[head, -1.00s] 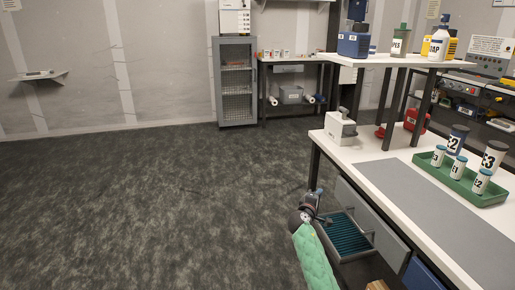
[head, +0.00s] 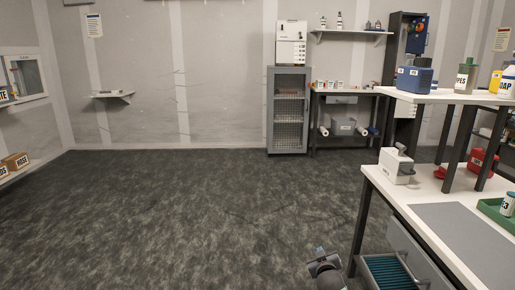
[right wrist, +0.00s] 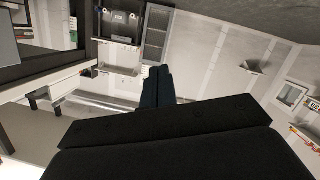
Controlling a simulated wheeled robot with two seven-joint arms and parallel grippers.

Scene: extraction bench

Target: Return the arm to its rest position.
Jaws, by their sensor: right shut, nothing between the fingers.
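My right gripper (head: 320,262) shows at the bottom of the head view, right of the middle, left of the bench's front leg. In the right wrist view its two dark fingers (right wrist: 158,86) lie together, shut, with nothing between them. It is held clear of the bench and the open drawer (head: 388,272), which has a teal ridged lining. Most of my right arm is below the picture's edge. My left gripper is not in view.
The white bench (head: 405,190) stands at the right, with a white device (head: 396,167) and a green tray (head: 493,212) on it. A grey cabinet (head: 288,110) and side table stand at the back wall. The dark floor (head: 180,210) at left and middle is clear.

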